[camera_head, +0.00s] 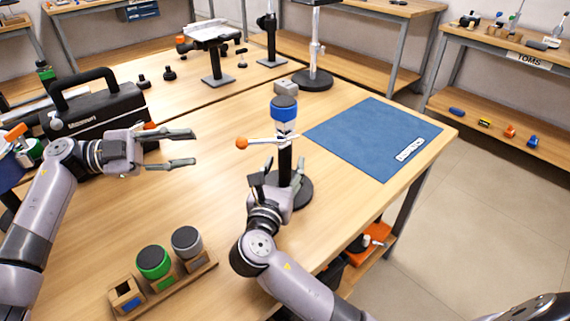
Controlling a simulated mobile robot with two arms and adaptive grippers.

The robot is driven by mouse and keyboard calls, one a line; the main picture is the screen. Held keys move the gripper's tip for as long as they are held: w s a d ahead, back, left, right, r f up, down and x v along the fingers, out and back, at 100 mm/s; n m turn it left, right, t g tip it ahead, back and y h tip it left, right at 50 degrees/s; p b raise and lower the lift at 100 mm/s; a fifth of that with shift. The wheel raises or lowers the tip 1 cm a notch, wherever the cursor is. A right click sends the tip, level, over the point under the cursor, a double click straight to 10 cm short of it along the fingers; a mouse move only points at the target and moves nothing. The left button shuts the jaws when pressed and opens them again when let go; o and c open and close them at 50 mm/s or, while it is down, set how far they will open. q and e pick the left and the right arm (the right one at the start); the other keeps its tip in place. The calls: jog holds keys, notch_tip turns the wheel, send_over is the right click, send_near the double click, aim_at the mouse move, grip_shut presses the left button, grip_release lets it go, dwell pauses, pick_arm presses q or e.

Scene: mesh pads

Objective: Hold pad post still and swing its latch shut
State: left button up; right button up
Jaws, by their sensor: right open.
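The pad post (285,155) stands upright on a round black base (303,193) near the middle of the table. A blue-ringed pad with a dark top (284,109) sits on it. The latch (263,141) is a thin light lever with an orange ball at its end, and it sticks out to the left of the post. My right gripper (276,172) is open around or just in front of the lower post; contact cannot be told. My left gripper (194,147) is open and empty, pointing right, to the left of the orange ball and apart from it.
A wooden rack (195,267) with green-ringed and grey-ringed pads and an empty slot stands at the front. A blue mat (363,135) lies right of the post. A black case (98,118) is behind my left arm. Stands are at the back. Table is clear between the grippers.

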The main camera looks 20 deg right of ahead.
jog(key=shift+w+d, duration=0.4)
jog(key=shift+w, duration=0.1)
jog(key=shift+c, duration=0.4)
grip_shut()
jog(key=c, duration=0.6)
grip_release()
grip_shut()
jog(key=shift+f, duration=0.3)
